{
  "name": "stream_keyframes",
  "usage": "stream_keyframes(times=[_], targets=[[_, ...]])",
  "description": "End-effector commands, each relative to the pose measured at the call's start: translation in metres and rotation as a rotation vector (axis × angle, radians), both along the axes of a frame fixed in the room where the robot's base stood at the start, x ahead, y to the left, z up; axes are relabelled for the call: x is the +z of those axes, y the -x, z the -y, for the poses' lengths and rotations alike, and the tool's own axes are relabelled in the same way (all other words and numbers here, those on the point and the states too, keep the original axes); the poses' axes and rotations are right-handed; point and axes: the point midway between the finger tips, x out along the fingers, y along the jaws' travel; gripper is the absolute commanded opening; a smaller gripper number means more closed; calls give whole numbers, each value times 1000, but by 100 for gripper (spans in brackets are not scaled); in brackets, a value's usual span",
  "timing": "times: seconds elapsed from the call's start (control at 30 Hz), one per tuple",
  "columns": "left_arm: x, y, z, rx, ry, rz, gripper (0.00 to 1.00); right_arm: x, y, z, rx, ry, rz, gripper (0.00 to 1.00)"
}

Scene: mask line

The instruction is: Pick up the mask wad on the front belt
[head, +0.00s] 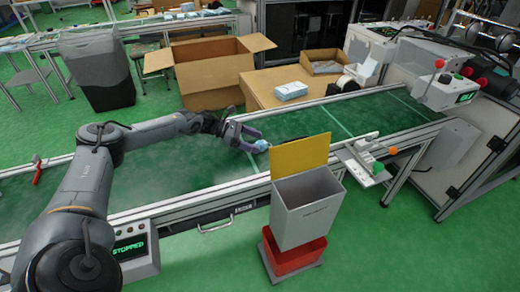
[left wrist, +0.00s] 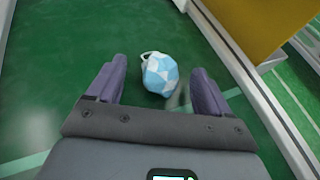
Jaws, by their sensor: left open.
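The mask wad (left wrist: 160,74) is a crumpled blue and white ball with a pale loop at its upper left. It lies on the green front belt (left wrist: 60,60). My left gripper (left wrist: 160,85) is open, with one purple finger on each side of the wad and clear space between. In the head view the small pale blue wad (head: 261,145) shows at the fingertips of my left gripper (head: 255,139) over the belt (head: 190,180). I see no right gripper.
A grey bin (head: 305,212) with a yellow panel (head: 299,155) stands at the belt's near edge. A sign (head: 130,248) reads STOPPED. Cardboard boxes (head: 210,75) stand beyond the belt.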

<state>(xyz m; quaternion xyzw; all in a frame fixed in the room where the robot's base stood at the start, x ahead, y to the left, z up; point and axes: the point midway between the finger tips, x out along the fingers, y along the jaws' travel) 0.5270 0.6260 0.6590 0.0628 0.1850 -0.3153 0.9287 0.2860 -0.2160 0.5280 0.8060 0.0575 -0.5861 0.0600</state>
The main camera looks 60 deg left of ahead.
Motion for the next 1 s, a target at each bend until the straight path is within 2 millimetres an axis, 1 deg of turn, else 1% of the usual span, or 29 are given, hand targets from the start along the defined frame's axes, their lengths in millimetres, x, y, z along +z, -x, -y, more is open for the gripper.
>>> stream_keyframes(times=[0.03, 0.13, 0.3, 0.5, 0.57, 0.9, 1.0], targets=[[-7, -5, 5, -2, 1, 5, 80, -11, 0, 0, 0, 0, 0, 43], [-10, -14, 12, 0, 1, 3, 80, -15, 0, 0, 0, 0, -3, 43], [-11, -20, 17, -1, 0, 0, 80, -17, 0, 0, 1, 2, -2, 43], [-11, -20, 17, 0, 0, 0, 80, -16, 0, 1, 4, 7, -1, 43], [-11, -20, 17, 0, 0, 0, 72, -16, 0, 2, 5, 7, -1, 43], [-11, -20, 16, 0, 0, 0, 20, -16, 0, 2, 5, 8, 0, 43], [-11, -19, 16, 0, 0, 0, 19, -16, 0, 2, 5, 7, 0, 43]])
